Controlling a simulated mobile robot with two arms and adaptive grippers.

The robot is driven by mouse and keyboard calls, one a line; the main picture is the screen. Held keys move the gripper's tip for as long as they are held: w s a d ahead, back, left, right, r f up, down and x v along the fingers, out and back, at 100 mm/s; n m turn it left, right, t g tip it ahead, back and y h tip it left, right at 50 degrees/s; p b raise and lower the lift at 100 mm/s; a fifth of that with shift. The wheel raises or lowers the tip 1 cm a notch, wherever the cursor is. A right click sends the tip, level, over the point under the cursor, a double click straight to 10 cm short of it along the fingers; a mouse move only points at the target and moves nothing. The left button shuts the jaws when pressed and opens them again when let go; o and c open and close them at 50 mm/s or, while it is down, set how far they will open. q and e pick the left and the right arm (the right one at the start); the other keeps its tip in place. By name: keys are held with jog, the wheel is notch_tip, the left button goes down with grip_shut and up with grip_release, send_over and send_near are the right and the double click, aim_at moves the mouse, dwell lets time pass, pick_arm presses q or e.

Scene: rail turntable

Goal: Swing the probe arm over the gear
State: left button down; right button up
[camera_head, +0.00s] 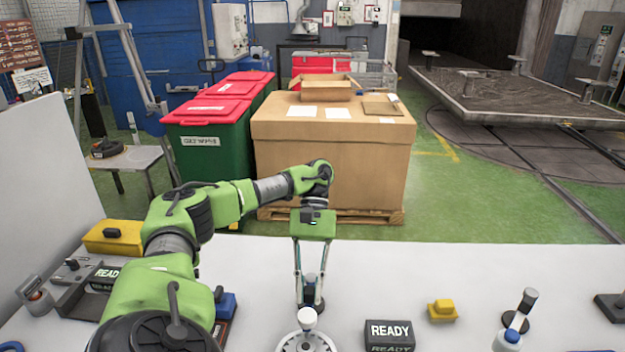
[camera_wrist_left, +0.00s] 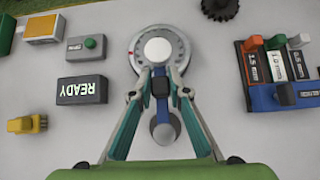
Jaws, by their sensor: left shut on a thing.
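My left gripper (camera_head: 311,298) points down at the table, its fingers shut on a dark upright piece of the probe arm (camera_wrist_left: 163,128). In the left wrist view the fingertips (camera_wrist_left: 160,84) close in on this dark piece. The arm's rounded grey end lies between the fingers, below the grip. A round grey dial (camera_wrist_left: 137,55) with tick marks, a red mark and a white knob sits just beyond the fingertips. It also shows at the front edge of the head view (camera_head: 290,346). A black toothed gear (camera_wrist_left: 220,8) is partly cut off at the top of the wrist view.
A black READY box (camera_head: 390,334) stands right of the dial, with a yellow block (camera_head: 442,310) beyond it. The white tabletop (camera_head: 460,270) is clear farther back.

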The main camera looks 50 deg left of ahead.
pick_arm(q)
jog(key=c, duration=1.9)
grip_release()
jog(key=shift+a, duration=0.1)
jog(key=shift+r, duration=0.1)
jog(key=shift+w+a+r, duration=0.3)
jog(key=shift+w+r, duration=0.05)
jog(key=shift+r, duration=0.05)
jog(key=shift+v, duration=3.05)
jog(key=shift+s+r, duration=0.1)
